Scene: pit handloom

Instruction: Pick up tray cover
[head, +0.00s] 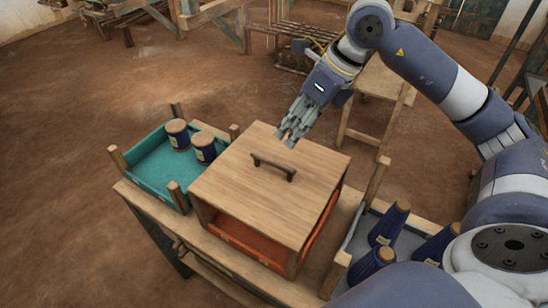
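The tray cover (240,195) is a flat, light wooden board with a dark curved handle (273,167) on top. It rests over an orange tray (240,240) in the middle of the wooden stand. My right gripper (288,138) hangs above the cover's far edge, pointing down, a little beyond the handle and apart from it. The fingertips look close together at this angle, and I cannot tell whether they are open or shut. Nothing shows held in it. My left gripper is not in view.
A teal tray (150,196) with two thread cones (204,147) sits left of the cover. A grey tray (352,250) with several dark blue cones (390,224) sits to the right. Wooden posts rise at the tray corners.

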